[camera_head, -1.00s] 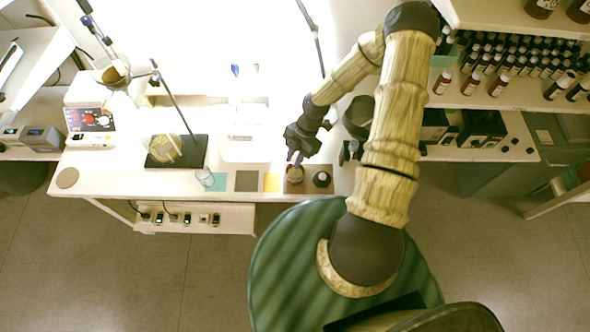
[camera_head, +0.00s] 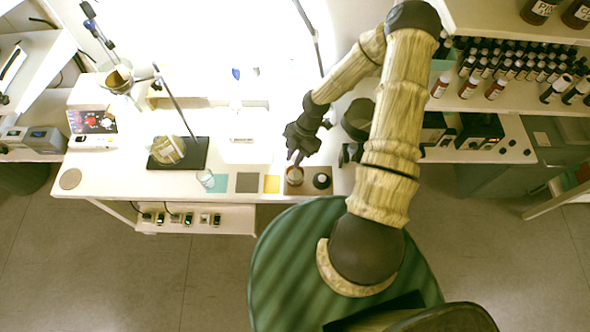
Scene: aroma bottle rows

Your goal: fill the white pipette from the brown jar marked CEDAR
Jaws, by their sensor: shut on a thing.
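My gripper (camera_head: 297,154) is above the front edge of the long white table. It is shut on the pipette (camera_head: 298,160), a thin pale thing pointing down. Just below it stands a small brown jar (camera_head: 294,181) on a brown mat. The pipette's lower end is at the jar's mouth. I cannot tell how deep it reaches or whether it holds liquid. The jar's label is too small to read, so CEDAR cannot be confirmed. A black round cap (camera_head: 321,181) with a pale centre lies on the mat to the right of the jar.
A stand with a black base (camera_head: 194,154) is farther left. Shelves of dark bottles (camera_head: 523,66) stand at the right.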

